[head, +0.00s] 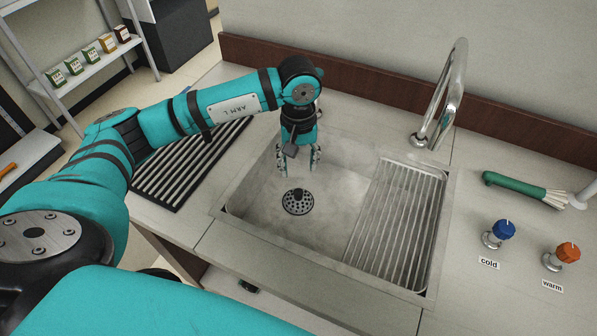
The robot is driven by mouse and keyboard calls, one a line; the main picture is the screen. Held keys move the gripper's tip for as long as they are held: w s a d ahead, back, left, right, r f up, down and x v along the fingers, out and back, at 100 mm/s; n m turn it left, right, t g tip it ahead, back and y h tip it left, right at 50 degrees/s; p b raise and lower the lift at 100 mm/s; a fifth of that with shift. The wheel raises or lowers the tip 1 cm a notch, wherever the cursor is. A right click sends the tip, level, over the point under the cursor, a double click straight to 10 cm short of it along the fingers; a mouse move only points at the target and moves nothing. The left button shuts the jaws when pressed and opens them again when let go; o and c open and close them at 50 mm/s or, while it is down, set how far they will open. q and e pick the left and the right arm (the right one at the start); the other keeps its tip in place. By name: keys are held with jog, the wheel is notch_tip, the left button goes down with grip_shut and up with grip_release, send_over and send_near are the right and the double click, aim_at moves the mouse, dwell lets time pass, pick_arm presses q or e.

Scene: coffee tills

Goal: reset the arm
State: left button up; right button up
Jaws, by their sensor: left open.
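My left arm, teal with black joints, comes in from the left and reaches over the sink (330,240). My left gripper (298,168) points down inside the sink's left part. Its two fingers are apart with nothing between them. My right gripper is out of view.
A slatted rack (395,215) covers the sink's right side. A black drying rack (190,170) lies left, partly behind my arm.

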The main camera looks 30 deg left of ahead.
pick_arm(q)
jog(key=shift+r, duration=0.3)
